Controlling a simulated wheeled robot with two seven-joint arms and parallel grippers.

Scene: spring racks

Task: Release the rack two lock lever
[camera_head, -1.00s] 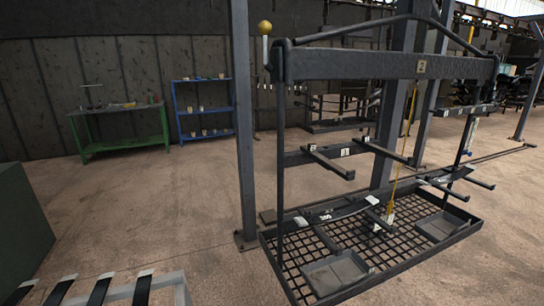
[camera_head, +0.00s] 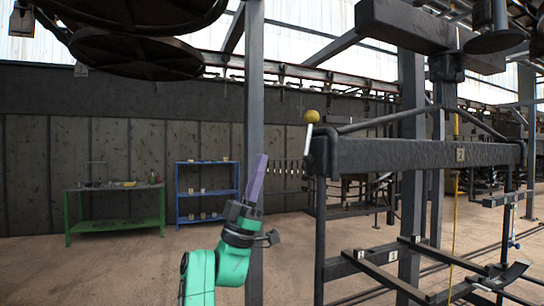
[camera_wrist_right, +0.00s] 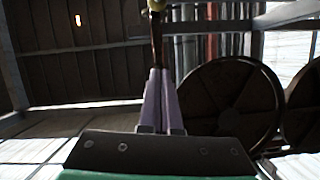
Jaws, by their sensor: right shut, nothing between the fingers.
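The lock lever is a short pale rod with a yellow ball (camera_head: 311,117) on top. It stands nearly upright, tilted slightly, at the left end of the dark crossbeam (camera_head: 420,153) of rack two, which carries a "2" plate. My right gripper (camera_head: 261,162) points up, left of the lever and lower than its ball, apart from it in the picture. Its purple fingers are shut and empty. In the right wrist view the fingers (camera_wrist_right: 159,75) meet; a yellowish round shape (camera_wrist_right: 156,5) shows beyond them at the top edge. My left gripper is out of view.
A grey steel post (camera_head: 255,60) stands behind my right gripper. A green bench (camera_head: 115,190) and a blue shelf (camera_head: 207,192) stand by the back wall. Large dark round discs (camera_head: 135,50) hang overhead at the upper left. Rack arms (camera_head: 385,275) jut out at the lower right.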

